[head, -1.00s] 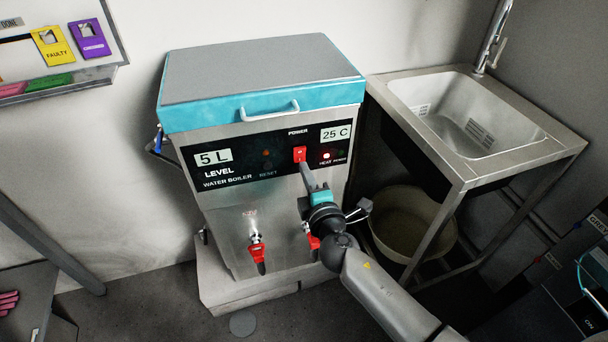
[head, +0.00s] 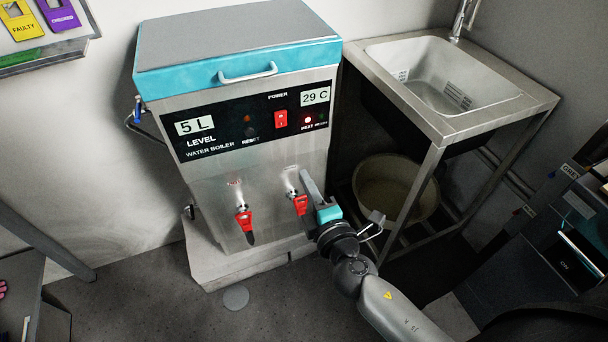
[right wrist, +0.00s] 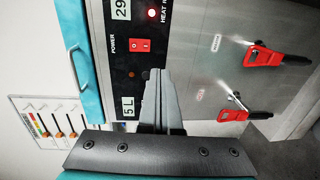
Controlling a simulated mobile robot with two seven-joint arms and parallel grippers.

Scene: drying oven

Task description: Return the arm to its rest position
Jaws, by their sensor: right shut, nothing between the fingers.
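My right gripper (head: 312,188) is shut and empty. In the head view it is in front of the lower right of the water boiler (head: 265,175), close to the right red tap (head: 300,204). I cannot tell whether it touches the boiler. In the right wrist view the closed fingers (right wrist: 158,90) point toward the boiler's black panel (right wrist: 125,55). The red power switch (head: 281,119) is above and left of the gripper in the head view. The display reads 29 C and a red heat light is lit. My left gripper is not in view.
A steel sink (head: 450,85) on a frame stands right of the boiler, with a pale bucket (head: 396,192) beneath it. Dark equipment (head: 570,215) stands at the right edge. The left red tap (head: 244,222) sticks out from the boiler. Open floor (head: 170,310) lies in front.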

